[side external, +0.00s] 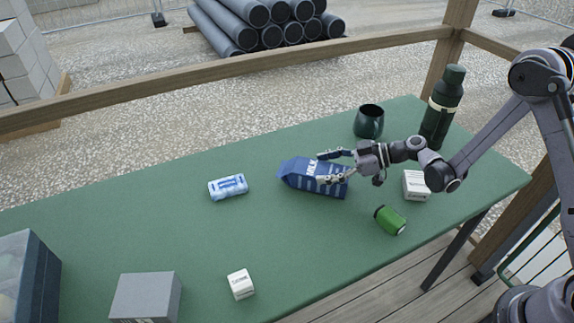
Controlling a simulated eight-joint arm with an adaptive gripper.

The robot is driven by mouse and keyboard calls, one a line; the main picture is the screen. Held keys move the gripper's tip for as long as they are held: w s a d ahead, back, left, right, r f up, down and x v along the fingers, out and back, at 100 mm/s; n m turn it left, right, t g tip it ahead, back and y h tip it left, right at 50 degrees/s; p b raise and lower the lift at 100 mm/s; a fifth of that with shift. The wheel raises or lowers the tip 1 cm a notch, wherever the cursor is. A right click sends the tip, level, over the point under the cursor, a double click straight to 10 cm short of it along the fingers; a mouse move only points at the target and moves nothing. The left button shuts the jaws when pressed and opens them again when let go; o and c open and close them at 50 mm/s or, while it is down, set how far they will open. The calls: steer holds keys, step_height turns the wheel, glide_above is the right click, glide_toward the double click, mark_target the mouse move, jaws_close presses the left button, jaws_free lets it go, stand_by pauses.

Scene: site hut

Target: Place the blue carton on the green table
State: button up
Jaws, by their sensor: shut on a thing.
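A blue carton (302,174) with white lettering lies on its side at the middle of the green table (210,238). Its gabled end points left. My gripper (322,168) reaches in from the right, with one finger at the carton's far side and the other at its near side. The gripper is shut on the carton. The carton looks to be on or just above the tabletop; I cannot tell which.
Near the gripper are a green can (390,220), a white box (416,185), a dark mug (369,121) and a dark green bottle (441,107). A light blue pack (228,187), small white box (241,284), grey box (146,297) and bin (38,283) stand leftward. The centre-left is clear.

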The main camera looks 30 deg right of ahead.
steer(key=shift+f, duration=0.15)
steer(key=o, duration=1.9)
steer(key=shift+c, duration=0.2)
